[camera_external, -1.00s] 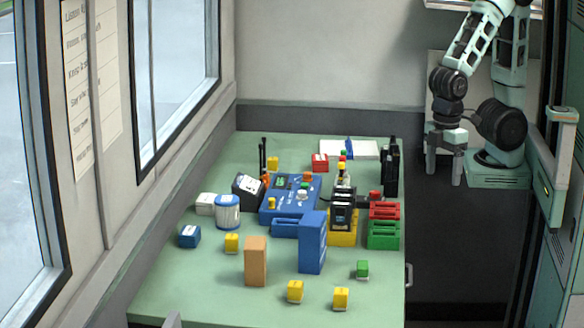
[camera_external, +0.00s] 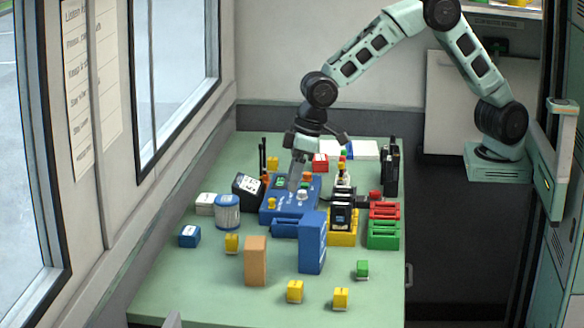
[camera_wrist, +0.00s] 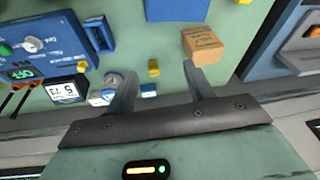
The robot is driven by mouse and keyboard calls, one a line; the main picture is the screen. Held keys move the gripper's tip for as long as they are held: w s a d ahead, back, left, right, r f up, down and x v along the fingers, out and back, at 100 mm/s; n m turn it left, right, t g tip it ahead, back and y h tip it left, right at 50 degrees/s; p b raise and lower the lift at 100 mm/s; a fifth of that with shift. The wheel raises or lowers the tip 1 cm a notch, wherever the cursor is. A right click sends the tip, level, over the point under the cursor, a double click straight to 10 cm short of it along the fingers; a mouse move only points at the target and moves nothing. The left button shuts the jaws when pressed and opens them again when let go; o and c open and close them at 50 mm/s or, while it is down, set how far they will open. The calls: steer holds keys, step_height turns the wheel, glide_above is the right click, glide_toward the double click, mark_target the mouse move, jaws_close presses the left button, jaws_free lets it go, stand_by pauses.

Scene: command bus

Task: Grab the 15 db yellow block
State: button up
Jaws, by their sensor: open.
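Several small yellow blocks are on the green table; their labels are too small to read, so I cannot tell which is 15 dB. One yellow block (camera_external: 232,243) stands between a small blue block and an orange-brown block. It also shows in the wrist view (camera_wrist: 153,68), lined up between my fingers but farther off. Two more yellow blocks (camera_external: 295,291) (camera_external: 341,298) stand near the front edge, and another (camera_external: 272,163) at the back. My gripper (camera_external: 318,160) is open and empty above the blue device, behind the first yellow block; it also shows in the wrist view (camera_wrist: 159,67).
The small blue block (camera_external: 189,236) and white-blue can (camera_external: 228,212) are at left. The orange-brown block (camera_external: 255,262) and tall blue box (camera_external: 312,243) stand at the front middle. The blue device (camera_external: 290,207) and yellow rack (camera_external: 343,240) crowd the centre. The front left is clear.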

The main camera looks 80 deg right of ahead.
steer(key=w+f+t+h, duration=0.1)
steer(key=w+f, duration=0.1)
steer(key=w, duration=0.6)
steer(key=p, duration=0.3)
glide_toward(233, 237)
steer(key=shift+m, duration=0.4)
steer(key=x, duration=0.5)
steer(key=shift+w+d+f, duration=0.1)
steer(key=shift+w+f, duration=0.1)
steer(key=shift+f, duration=0.1)
steer(key=shift+t, duration=0.3)
steer(key=shift+p+x, duration=0.75)
steer(key=shift+x, duration=1.95)
steer(key=shift+s, duration=0.2)
steer(key=c, duration=1.1)
